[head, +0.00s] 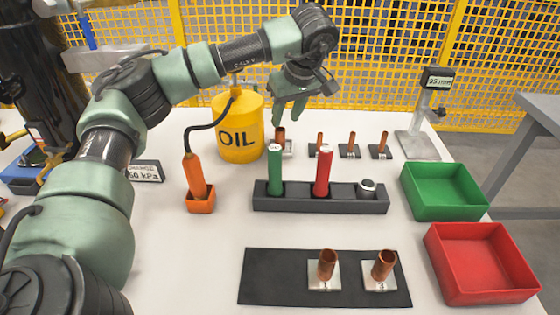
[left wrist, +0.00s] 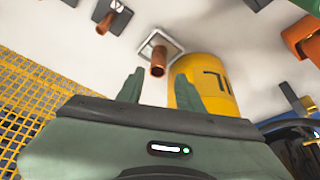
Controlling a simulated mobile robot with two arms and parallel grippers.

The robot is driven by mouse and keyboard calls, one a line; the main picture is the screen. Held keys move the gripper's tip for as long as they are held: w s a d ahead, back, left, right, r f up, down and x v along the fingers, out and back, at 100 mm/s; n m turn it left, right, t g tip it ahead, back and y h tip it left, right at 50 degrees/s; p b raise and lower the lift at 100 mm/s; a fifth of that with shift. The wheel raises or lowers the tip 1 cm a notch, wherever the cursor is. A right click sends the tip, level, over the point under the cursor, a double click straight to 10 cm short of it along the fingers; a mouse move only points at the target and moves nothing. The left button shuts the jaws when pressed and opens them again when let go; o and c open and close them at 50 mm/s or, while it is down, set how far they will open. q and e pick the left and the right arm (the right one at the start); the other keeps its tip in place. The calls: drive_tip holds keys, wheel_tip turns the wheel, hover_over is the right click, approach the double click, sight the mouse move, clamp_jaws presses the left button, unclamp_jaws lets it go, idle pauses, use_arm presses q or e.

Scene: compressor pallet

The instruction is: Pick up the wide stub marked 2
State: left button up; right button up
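A wide copper stub (head: 281,134) stands on a light square plate at the left end of the back row, partly hidden by the green tube. Its number cannot be read. My left gripper (head: 290,110) is just above and behind it, pointing down. In the left wrist view my left gripper (left wrist: 160,75) is open and empty, and the wide stub (left wrist: 158,62) appears between its two fingers, not gripped. Two more wide copper stubs, one left (head: 327,265) and one right (head: 384,265), stand on light plates on the black mat (head: 270,278). My right gripper is not in view.
Several thin stubs on dark plates (head: 349,151) continue the back row. A yellow oil can (head: 238,130) stands close left. A dark rack (head: 345,204) holds green and red tubes. Green (head: 443,190) and red (head: 480,262) bins stand right. A gauge stand (head: 418,145) is back right.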

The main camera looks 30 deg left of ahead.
sight(281, 143)
use_arm(q)
drive_tip(key=shift+x, duration=0.8)
drive_tip(key=shift+b+x, duration=0.3)
drive_tip(key=shift+x, duration=0.55)
drive_tip(key=b+x, duration=0.1)
drive_tip(key=x, duration=0.4)
drive_tip(key=shift+f, duration=0.15)
clamp_jaws()
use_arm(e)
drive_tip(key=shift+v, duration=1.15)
